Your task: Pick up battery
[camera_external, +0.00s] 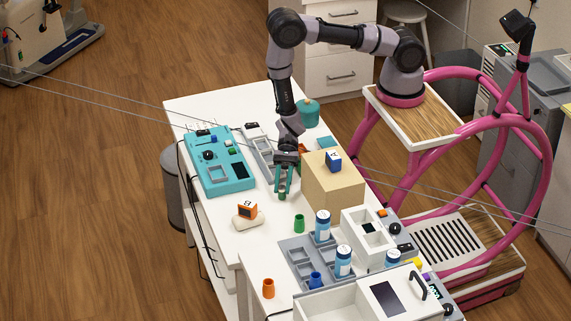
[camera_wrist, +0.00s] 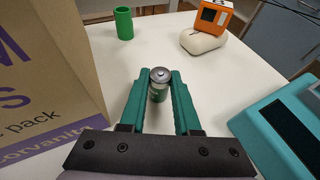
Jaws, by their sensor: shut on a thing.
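The battery (camera_wrist: 159,77) is a small green cylinder with a silver top, upright between my fingers in the wrist view. In the external view its lower end (camera_external: 282,197) shows just below my fingertips, at or just above the white table. My gripper (camera_external: 283,188) points down with two green fingers, left of the cardboard box. In the wrist view my gripper (camera_wrist: 158,85) is shut on the battery, a finger on each side of it. Whether the battery touches the table is hard to tell.
A teal panel (camera_external: 212,178) lies left. An orange cube device (camera_external: 247,209) rests on a pale cushion. A green cup (camera_external: 299,223) and grey tray (camera_external: 294,247) are nearer the front.

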